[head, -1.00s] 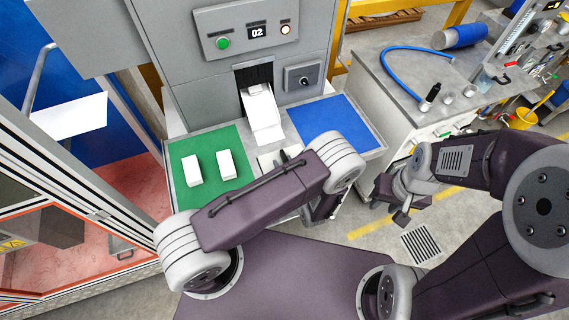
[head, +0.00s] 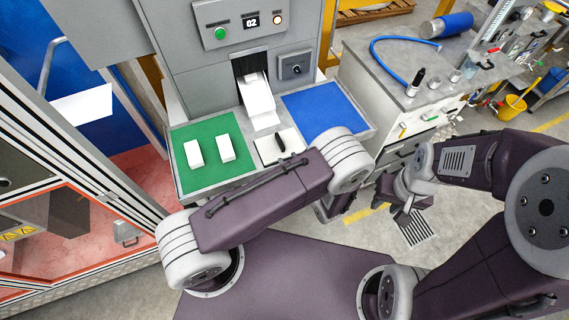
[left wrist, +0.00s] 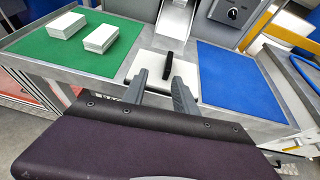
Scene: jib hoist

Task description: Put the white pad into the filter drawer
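Two white blocks, a left one (head: 194,153) and a right one (head: 226,148), lie on the green mat; both also show in the left wrist view (left wrist: 67,25) (left wrist: 100,38). A flat white square (head: 268,151) with a black bar (head: 281,142) lies between the green and blue mats. I cannot tell which white piece is the pad. No filter drawer is clearly identifiable. My left gripper (left wrist: 160,92) is open and empty, its fingers pointing toward the white square; my arm hides it in the head view. My right gripper (head: 408,208) hangs over the floor, apart from everything.
A grey machine (head: 250,60) with a pale chute (head: 258,100) stands behind the green mat (head: 207,175) and blue mat (head: 318,108). A bench (head: 385,75) with a blue hose stands at right. A framed enclosure (head: 75,155) is close at left. Floor at lower right is clear.

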